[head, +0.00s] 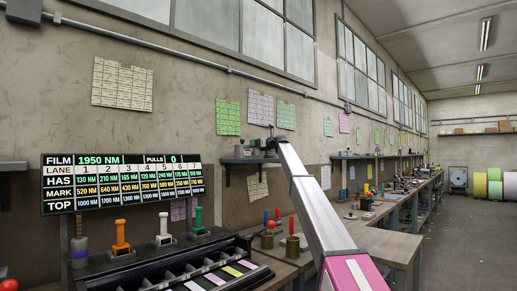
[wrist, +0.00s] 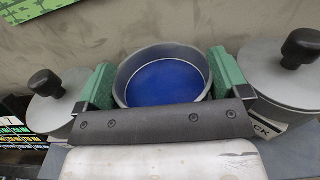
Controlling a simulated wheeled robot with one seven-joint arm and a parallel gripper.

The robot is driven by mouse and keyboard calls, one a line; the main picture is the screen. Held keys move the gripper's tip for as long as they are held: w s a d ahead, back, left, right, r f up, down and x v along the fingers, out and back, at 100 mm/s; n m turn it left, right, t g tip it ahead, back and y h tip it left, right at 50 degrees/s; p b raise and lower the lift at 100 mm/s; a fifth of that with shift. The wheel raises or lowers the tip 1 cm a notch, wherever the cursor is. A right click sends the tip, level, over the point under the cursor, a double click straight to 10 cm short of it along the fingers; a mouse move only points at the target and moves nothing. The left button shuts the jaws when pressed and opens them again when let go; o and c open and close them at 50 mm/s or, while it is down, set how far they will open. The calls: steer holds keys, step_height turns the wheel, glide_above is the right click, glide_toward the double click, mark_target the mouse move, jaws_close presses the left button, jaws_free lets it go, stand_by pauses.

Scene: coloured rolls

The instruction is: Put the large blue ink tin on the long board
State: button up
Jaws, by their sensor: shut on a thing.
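In the wrist view, a round grey tin with blue ink inside, the blue ink tin (wrist: 160,85), sits between the two green fingers of my gripper (wrist: 160,66). The fingers press on its left and right sides. In the head view my arm reaches to a small wall shelf (head: 250,160); the gripper end is tiny there and the tin cannot be made out. I cannot tell whether the tin is lifted or still rests on a surface. I cannot tell for certain which surface is the long board.
Lidded grey tins with black knobs stand close on the left (wrist: 55,100) and right (wrist: 285,75) of the held tin. A lane display (head: 125,183) hangs at left above a slotted machine (head: 190,270). A longer wall shelf (head: 375,156) and benches (head: 395,245) run to the right.

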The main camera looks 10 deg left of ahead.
steer(key=shift+f, duration=0.9)
steer(key=o, duration=0.8)
steer(key=shift+f, duration=0.1)
steer(key=shift+o, duration=0.2)
steer(key=shift+s, duration=0.1)
steer(key=v, duration=1.1)
steer(key=shift+s+d, duration=0.25)
steer(key=shift+d, duration=0.1)
